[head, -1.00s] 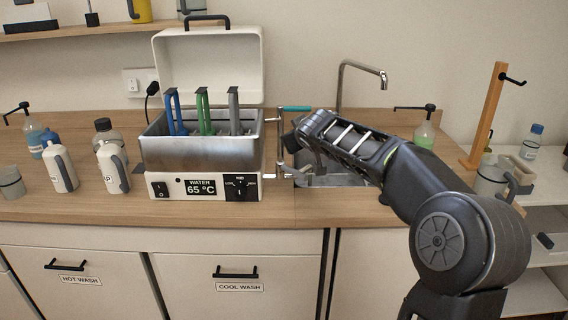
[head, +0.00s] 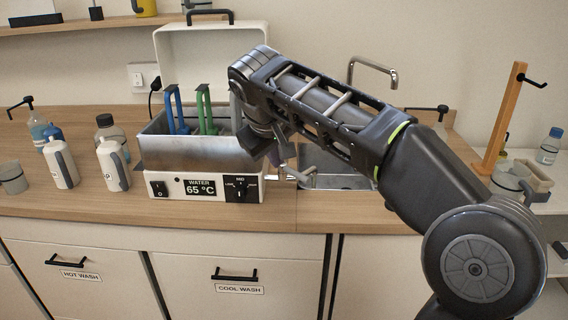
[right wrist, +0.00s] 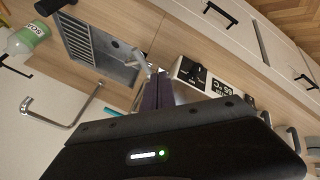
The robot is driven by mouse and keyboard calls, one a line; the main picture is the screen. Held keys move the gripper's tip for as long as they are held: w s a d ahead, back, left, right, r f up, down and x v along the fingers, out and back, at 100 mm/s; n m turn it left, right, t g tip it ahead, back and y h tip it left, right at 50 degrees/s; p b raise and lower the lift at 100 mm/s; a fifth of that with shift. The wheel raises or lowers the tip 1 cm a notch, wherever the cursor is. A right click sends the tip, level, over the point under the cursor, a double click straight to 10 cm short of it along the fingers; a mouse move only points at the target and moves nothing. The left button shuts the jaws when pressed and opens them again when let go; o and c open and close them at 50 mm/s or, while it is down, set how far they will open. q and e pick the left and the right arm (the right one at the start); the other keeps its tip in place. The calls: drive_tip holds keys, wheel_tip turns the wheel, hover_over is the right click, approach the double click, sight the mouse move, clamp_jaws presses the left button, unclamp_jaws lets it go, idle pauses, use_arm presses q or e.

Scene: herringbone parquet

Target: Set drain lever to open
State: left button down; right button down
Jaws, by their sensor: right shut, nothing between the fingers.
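The water bath (head: 190,152) is a steel tank on a white base with a 65 °C display. A silver fitting (head: 297,174) sticks out low on its right side, and it also shows in the right wrist view (right wrist: 141,62). A teal handle (right wrist: 111,112) shows in the right wrist view. I cannot tell for certain which part is the drain lever. My right gripper (head: 277,155) is shut and empty at the bath's right end, hiding the upper part there. In the right wrist view its dark fingers (right wrist: 153,88) end close to the silver fitting; contact is unclear. My left gripper is not in view.
The sink (head: 335,180) with its curved faucet (head: 375,67) lies right of the bath. Green and blue handles (head: 204,108) stand in the tank, under the raised lid (head: 205,50). White bottles (head: 112,163) stand to the left. The counter front is clear.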

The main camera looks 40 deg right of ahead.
sight(300, 174)
drive_tip(key=w+d+f, duration=0.4)
drive_tip(key=d+f, duration=0.3)
drive_tip(key=f, duration=0.1)
drive_tip(key=shift+w+d+f, duration=0.15)
drive_tip(key=shift+d+f, duration=0.1)
drive_tip(key=shift+f, duration=0.1)
drive_tip(key=shift+d, duration=1)
drive_tip(key=shift+s+a+p, duration=0.1)
drive_tip(key=shift+s+p, duration=0.1)
drive_tip(key=shift+p, duration=0.1)
